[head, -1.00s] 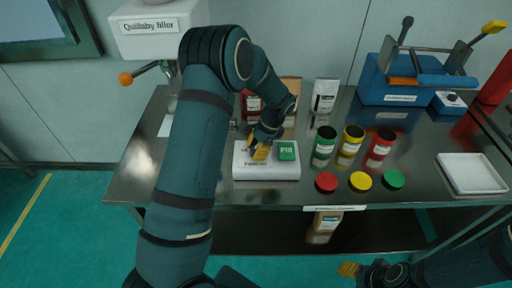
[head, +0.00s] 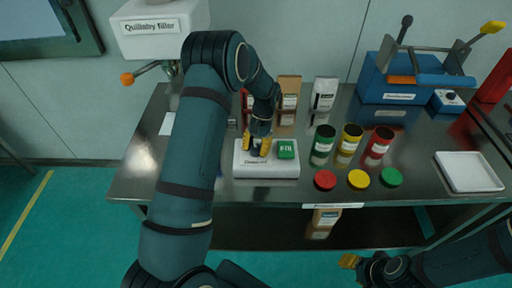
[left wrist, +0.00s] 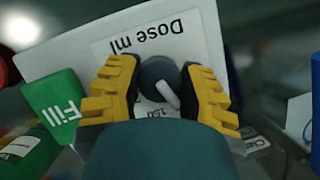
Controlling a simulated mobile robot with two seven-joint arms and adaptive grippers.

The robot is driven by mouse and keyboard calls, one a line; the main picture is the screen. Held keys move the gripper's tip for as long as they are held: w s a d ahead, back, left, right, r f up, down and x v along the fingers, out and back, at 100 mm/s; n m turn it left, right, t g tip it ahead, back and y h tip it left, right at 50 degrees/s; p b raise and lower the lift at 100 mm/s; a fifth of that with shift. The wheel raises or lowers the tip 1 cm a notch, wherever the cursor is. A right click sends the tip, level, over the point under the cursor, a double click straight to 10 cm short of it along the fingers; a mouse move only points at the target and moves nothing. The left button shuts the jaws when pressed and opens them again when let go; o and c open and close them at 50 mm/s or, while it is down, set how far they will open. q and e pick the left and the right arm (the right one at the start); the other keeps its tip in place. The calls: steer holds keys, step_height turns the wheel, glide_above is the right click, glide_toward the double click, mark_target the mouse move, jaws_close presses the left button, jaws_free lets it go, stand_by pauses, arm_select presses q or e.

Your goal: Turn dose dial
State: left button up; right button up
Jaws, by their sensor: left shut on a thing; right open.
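The dose dial (left wrist: 160,82) is a dark round knob with a pale pointer, on a white dosing box (head: 268,172) on the steel table. A "Dose ml" label (left wrist: 150,38) lies beside it in the left wrist view. My left gripper (head: 260,147) points down over the box, its yellow fingers on both sides of the dial; in the left wrist view (left wrist: 160,88) it is shut on the dial. The green Fill button (head: 286,149) is just right of the gripper in the head view and also shows in the left wrist view (left wrist: 58,105). My right gripper (head: 350,261) is open and empty, low in front of the table.
Green (head: 323,145), yellow (head: 349,145) and red (head: 378,146) jars stand right of the box, with red (head: 325,180), yellow (head: 359,179) and green (head: 391,177) lids in front. A white tray (head: 468,187) lies at the right. A blue machine (head: 410,82) stands behind.

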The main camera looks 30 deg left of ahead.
arm_select(q)
steer(key=shift+s+f+n, duration=0.15)
steer(key=shift+s+n, duration=0.05)
steer(key=shift+n, duration=0.1)
stand_by(0.4)
steer(key=o, duration=1.2)
steer(key=shift+w, duration=0.15)
steer(key=v, duration=1.2)
steer(key=shift+a, duration=0.15)
